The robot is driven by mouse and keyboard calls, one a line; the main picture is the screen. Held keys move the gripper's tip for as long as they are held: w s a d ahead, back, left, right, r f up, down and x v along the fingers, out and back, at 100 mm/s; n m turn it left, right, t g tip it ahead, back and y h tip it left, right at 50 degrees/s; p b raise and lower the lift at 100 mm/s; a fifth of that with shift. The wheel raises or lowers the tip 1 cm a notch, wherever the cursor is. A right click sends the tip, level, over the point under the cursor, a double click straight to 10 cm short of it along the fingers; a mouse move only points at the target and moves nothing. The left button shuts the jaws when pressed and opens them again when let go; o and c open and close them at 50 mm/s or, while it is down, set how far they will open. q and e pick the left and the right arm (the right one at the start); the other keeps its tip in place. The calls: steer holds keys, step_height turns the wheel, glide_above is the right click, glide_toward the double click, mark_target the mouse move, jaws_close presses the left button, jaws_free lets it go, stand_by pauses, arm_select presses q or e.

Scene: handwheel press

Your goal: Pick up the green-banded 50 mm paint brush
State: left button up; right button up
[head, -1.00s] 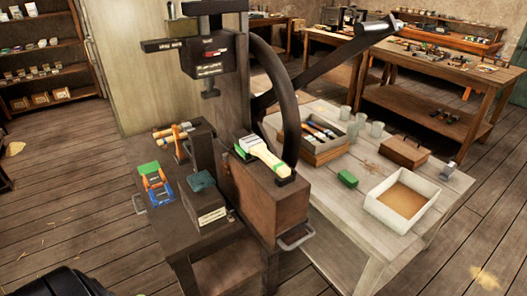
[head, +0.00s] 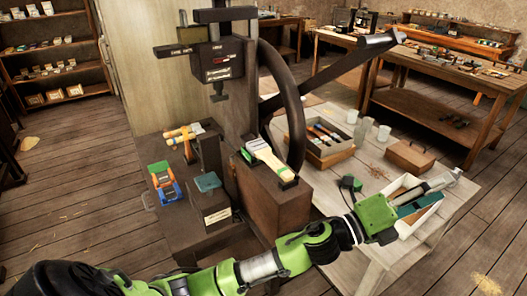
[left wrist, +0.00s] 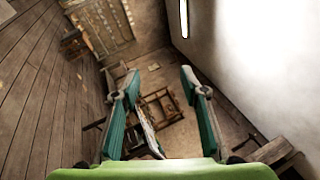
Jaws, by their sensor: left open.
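The green-banded paint brush (head: 266,157) lies on top of a brown block (head: 275,203) beside the press, with its pale handle toward the lower right. My left gripper (head: 446,189) is to the right of the brush and well apart from it, over the white tray on the pale table. In the left wrist view the two teal-padded fingers of my left gripper (left wrist: 159,80) stand wide apart with nothing held between them. I cannot pick out the brush in that view. My right gripper is not in view.
The dark press (head: 222,65) has a large wheel (head: 283,100) and a long lever (head: 335,75) close behind the brush. A wooden box with several brushes (head: 318,148), cups and a white tray (head: 432,219) are on the pale table (head: 385,172). My left arm crosses the foreground.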

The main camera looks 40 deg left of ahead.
arm_select(q)
steer(key=s+d+r+m+g+h, duration=0.4)
steer(key=d+m+g, duration=0.4)
steer(key=m, duration=0.5)
steer(key=m+g+y, duration=0.7)
steer(key=m+y, duration=1)
steer(key=y, duration=0.5)
glide_toward(271, 158)
step_height(271, 158, down, 3)
steer(key=shift+a+f+p, duration=0.1)
steer(key=shift+p, duration=1.05)
steer(key=shift+a+f, duration=0.1)
steer(key=shift+f, duration=0.1)
steer(key=shift+w+a+f+y+p, duration=0.1)
steer(key=shift+a+f+y+p, duration=0.2)
steer(key=shift+f+p, duration=0.25)
steer(key=p+x, duration=0.1)
steer(key=x, duration=0.2)
steer(key=shift+w+a+f, duration=0.1)
steer(key=shift+a+f, duration=0.15)
steer(key=shift+f, duration=0.2)
